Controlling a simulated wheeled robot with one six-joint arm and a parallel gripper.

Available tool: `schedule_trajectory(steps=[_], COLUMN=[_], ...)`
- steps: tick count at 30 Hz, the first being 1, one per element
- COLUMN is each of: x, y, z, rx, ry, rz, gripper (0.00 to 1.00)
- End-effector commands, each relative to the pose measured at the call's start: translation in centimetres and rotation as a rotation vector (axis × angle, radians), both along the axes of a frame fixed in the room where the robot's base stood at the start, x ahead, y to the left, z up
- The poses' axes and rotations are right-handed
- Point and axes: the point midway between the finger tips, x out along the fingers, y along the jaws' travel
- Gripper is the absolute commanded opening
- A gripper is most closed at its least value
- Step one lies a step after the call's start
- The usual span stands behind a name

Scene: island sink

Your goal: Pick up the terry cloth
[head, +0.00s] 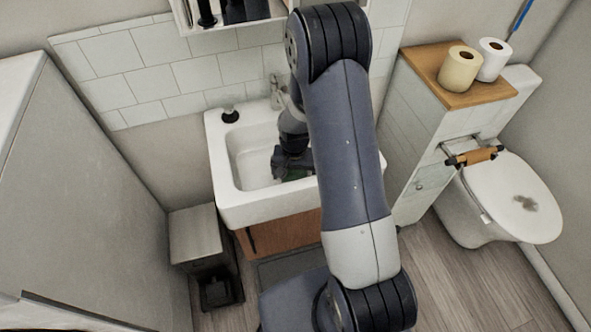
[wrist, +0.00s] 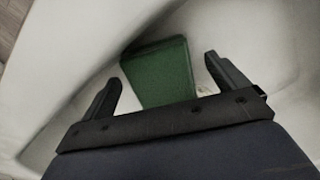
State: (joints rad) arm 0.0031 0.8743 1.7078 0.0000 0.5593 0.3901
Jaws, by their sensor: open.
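A green folded cloth (wrist: 160,72), which looks like the terry cloth, lies in the white sink basin. My gripper (wrist: 165,75) is open above it, with one finger on each side of the cloth in the wrist view. The near part of the cloth is hidden behind the gripper's body. In the head view my gripper (head: 290,162) is down inside the basin, and only a small green patch of the cloth (head: 297,174) shows beside it. I cannot tell how far the fingertips are above the cloth.
The sink (head: 265,208) has raised rims around the gripper. A faucet (head: 277,92) stands at its back, and a dark-topped item (head: 229,114) sits at its back left corner. A cabinet with two paper rolls and a toilet (head: 500,200) stand to the right.

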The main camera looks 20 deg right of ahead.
Motion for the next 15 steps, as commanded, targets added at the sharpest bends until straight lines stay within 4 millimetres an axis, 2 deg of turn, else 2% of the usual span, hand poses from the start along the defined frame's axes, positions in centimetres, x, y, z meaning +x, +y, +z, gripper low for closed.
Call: schedule_trajectory(steps=[7, 15], x=[0.01, 0.0], y=[0.01, 0.01], z=[-0.09, -0.06], rx=[0.0, 0.0], ry=[0.0, 0.0], rz=[0.0, 0.0], gripper=[0.93, 0.71])
